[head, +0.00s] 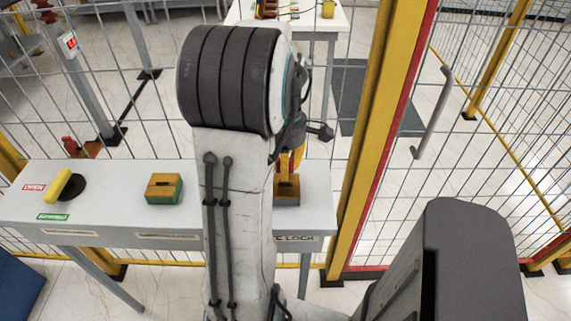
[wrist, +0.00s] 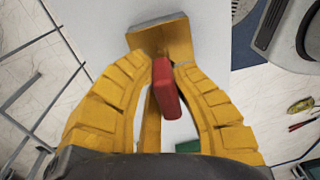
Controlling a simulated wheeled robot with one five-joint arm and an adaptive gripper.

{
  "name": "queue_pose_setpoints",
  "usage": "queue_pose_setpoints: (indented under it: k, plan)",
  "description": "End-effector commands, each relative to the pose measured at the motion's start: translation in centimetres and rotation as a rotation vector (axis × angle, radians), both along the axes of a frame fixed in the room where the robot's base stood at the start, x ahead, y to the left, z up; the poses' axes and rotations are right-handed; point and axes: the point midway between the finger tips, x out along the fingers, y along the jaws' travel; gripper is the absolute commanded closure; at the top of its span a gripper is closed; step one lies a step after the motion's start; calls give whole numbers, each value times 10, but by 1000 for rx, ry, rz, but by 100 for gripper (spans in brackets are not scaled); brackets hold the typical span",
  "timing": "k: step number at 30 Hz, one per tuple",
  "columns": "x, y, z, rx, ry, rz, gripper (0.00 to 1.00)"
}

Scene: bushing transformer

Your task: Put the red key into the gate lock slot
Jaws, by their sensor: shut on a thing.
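The red key (wrist: 167,90) is between the yellow fingers of my gripper (wrist: 164,67) in the wrist view. My gripper is shut on it. The key's far end is right in front of the yellow-brown gate lock block (wrist: 160,38), and I cannot tell whether it is in the slot. In the head view my gripper (head: 290,165) is partly hidden behind my arm. It is just above the gate lock block (head: 288,192) at the right end of the grey table. The key does not show clearly there, and the slot is hidden.
The grey table (head: 115,205) also bears a yellow and green block (head: 164,188) and a yellow lever (head: 65,184) on a black disc at the left. A wire fence (head: 120,80) stands behind it. A yellow and red gate post (head: 383,130) rises close to the table's right end.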

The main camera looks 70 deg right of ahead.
Motion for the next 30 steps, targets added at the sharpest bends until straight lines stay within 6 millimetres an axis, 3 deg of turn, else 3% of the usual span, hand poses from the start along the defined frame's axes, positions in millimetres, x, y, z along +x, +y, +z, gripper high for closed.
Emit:
queue_pose_setpoints:
  k: [30]
  plan:
    - [0, 0, -15, -5, -1, 0, 100]
